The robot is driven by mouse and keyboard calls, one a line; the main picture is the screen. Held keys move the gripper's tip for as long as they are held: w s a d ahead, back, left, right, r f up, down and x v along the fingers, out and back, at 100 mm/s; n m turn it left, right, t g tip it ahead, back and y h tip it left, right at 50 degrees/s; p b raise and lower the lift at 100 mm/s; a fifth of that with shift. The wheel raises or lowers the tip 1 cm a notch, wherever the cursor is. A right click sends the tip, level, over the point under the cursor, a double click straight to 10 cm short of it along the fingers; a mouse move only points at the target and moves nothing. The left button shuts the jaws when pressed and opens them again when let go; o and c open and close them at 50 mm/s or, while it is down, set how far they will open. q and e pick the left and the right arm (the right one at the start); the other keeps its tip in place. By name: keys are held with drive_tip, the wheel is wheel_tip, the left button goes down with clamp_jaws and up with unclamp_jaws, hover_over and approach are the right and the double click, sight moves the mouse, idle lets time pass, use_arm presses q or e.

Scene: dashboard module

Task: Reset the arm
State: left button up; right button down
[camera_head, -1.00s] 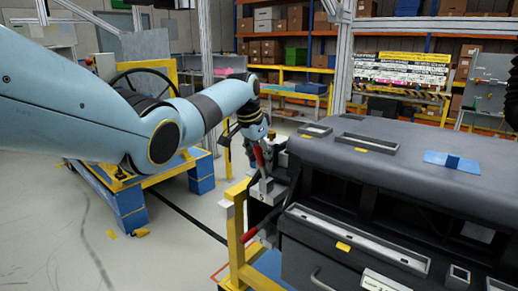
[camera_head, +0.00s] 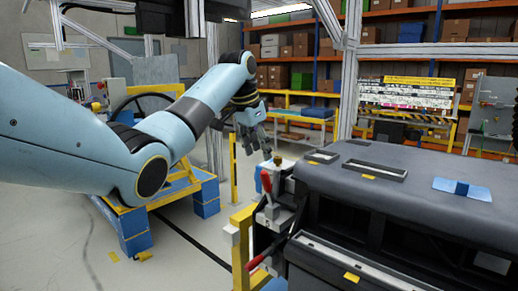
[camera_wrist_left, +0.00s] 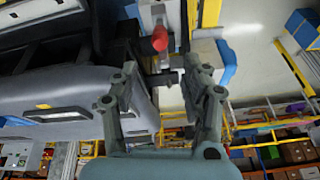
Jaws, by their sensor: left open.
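The gripper is open and empty. In the left wrist view its two fingers (camera_wrist_left: 165,90) are spread, with a red-tipped clamp handle (camera_wrist_left: 158,40) beyond them. In the head view the red clamp handle (camera_head: 266,182) stands upright below the gripper, apart from it. A second red handle (camera_head: 255,262) sticks out lower down. My right gripper is not in view.
A yellow post (camera_head: 241,240) stands at the module's left side. A yellow and blue stand (camera_head: 175,195) with a black steering wheel is behind my arm. Shelves with boxes (camera_head: 300,45) line the back.

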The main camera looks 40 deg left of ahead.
use_arm(q)
drive_tip(key=s+d+f+g+b, duration=0.2)
drive_tip(key=s+f+b, duration=0.2)
drive_tip(key=s+f, duration=1.05)
drive_tip(key=s+d+f+n+g+b, duration=0.2)
drive_tip(key=s+f, duration=0.6)
drive_tip(key=f, duration=1.4)
drive_tip(key=s+d+f+m+g+b, duration=0.1)
drive_tip(key=s+d+f+g+b, duration=0.3)
drive_tip(key=s+f, duration=1.05)
drive_tip(key=s+d+f+n+t+y+b, duration=0.1)
drive_tip(key=s+d+f+b, duration=0.15)
drive_tip(key=s+f, duration=1.05)
drive_tip(key=s+d+f+t+b, duration=0.1)
drive_tip(key=s+f+b, duration=0.3)
drive_tip(key=s+f, duration=0.9)
drive_tip(key=shift+w+a+r+n+t+p, duration=0.2)
drive_tip(key=shift+w+r+n+t+p, duration=0.2)
drive_tip(key=shift+w+r+t, duration=0.9)
